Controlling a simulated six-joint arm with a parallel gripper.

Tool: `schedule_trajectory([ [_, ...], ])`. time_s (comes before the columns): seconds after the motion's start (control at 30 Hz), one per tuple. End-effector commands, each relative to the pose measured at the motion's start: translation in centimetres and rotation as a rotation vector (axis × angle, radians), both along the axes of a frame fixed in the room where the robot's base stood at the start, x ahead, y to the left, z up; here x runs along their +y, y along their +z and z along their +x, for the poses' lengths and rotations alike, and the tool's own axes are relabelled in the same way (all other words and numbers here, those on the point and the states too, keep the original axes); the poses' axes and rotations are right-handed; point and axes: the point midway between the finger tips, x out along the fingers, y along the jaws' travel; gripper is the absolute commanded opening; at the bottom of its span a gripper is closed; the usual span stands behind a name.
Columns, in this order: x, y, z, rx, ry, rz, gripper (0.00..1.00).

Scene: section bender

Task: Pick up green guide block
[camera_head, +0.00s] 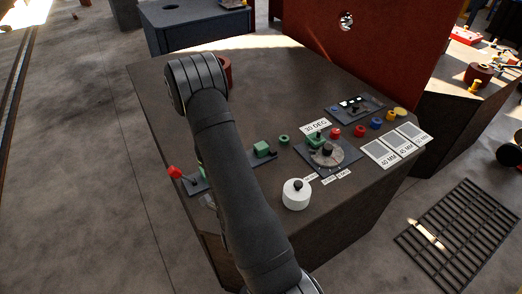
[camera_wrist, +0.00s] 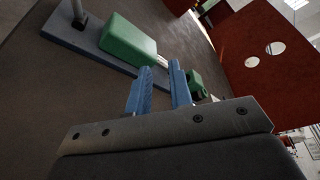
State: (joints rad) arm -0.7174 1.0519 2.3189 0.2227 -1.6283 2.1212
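A green guide block (camera_head: 263,148) sits on a dark grey-blue base plate (camera_head: 250,161) on the bench, beside my arm in the head view. In the wrist view, a large green block (camera_wrist: 128,38) lies on a grey-blue plate (camera_wrist: 72,38), near a grey post. My gripper (camera_wrist: 161,66) has two blue fingers, apart with nothing visible between them. Their tips are close to the near right end of the block; I cannot tell whether they touch it. A second, smaller green piece (camera_wrist: 197,84) shows just right of the fingers. In the head view my arm hides the gripper.
A dial plate with a green block (camera_head: 316,139) stands right of the guide block. A red panel (camera_head: 370,50) stands behind. The bench's back middle is clear.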

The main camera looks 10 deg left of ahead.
Motion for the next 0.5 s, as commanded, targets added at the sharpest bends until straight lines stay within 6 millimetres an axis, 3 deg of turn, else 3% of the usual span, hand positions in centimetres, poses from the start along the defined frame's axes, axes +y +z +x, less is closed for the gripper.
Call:
schedule_trajectory([
  [0.03,0.0,0.0,0.0,0.0,0.0,0.0,0.29],
  [0.2,0.0,0.0,0.0,0.0,0.0,0.0,0.63],
  [0.23,0.0,0.0,0.0,0.0,0.0,0.0,0.65],
  [0.5,0.05,0.03,0.16,0.001,-0.003,0.002,0.65],
])
